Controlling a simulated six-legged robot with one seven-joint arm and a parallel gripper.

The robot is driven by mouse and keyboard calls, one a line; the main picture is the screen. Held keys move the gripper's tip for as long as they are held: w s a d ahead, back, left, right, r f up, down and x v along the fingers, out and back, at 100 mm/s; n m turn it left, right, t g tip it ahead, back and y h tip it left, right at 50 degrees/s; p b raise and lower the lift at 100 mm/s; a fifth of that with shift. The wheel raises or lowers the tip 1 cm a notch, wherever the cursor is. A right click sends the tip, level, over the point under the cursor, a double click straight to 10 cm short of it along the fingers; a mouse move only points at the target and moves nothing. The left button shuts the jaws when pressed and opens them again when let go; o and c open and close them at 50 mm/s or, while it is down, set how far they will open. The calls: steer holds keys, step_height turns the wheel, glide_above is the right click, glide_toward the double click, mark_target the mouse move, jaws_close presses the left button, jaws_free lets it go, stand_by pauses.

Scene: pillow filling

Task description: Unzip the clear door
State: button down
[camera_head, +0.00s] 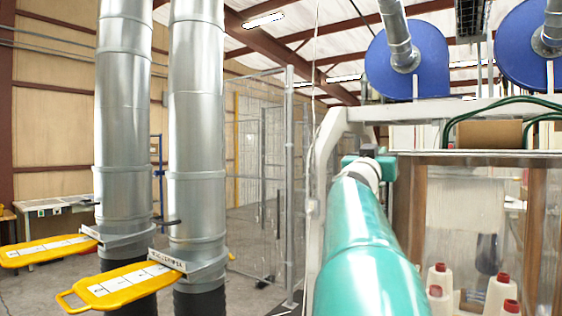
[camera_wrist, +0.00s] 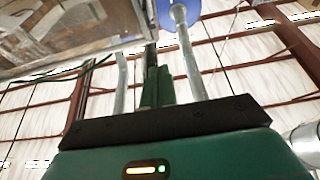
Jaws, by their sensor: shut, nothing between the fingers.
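The clear door (camera_head: 465,205) is a see-through sheet in a brown frame on the machine at the right of the head view. In the wrist view, my gripper (camera_wrist: 152,70) shows as green fingers standing together above a black bar, shut and empty. It points up past the machine's edge and touches nothing that I can see. In the head view my teal arm reaches toward the machine's left side and hides the gripper's fingers.
Two silver ducts (camera_head: 196,130) stand at the left, with yellow slide-gate handles (camera_head: 125,285) low down. A wire-mesh fence (camera_head: 262,170) stands behind. Blue round housings (camera_head: 410,58) sit above the machine. A see-through machine panel (camera_wrist: 75,25) fills the wrist view's upper left. Floor shows between ducts and fence.

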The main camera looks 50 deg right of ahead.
steer(key=d+f, duration=0.2)
steer(key=d, duration=0.1)
steer(key=shift+w+d+f, duration=0.15)
steer(key=shift+w+f, duration=0.1)
steer(key=shift+f, duration=0.15)
stand_by(0.5)
